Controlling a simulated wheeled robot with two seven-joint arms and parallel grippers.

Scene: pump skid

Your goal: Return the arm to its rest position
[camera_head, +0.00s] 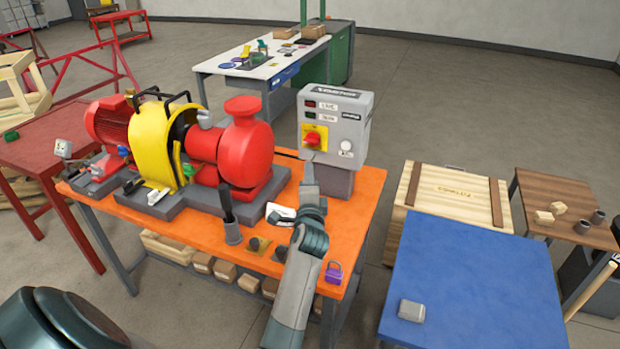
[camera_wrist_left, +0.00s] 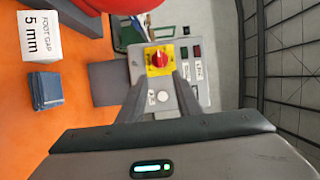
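My left gripper (camera_head: 309,172) is in front of the grey control box (camera_head: 352,105), its fingers pointing up toward the panel. In the left wrist view the two fingers (camera_wrist_left: 160,88) stand apart with nothing between them; the red rotary switch (camera_wrist_left: 158,60) on its yellow plate shows just beyond their tips. The switch (camera_head: 313,138) also shows in the head view, with a white button (camera_head: 346,146) to its right. I cannot tell whether the fingers touch the box. My right gripper is not in view.
The orange bench (camera_head: 215,238) carries a red pump (camera_head: 240,150), a yellow coupling guard (camera_head: 149,145), a red motor (camera_head: 108,118), a dark cup holding tools (camera_head: 232,233) and a purple padlock (camera_head: 333,272). A blue table (camera_head: 480,290) stands to the right, mostly clear.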

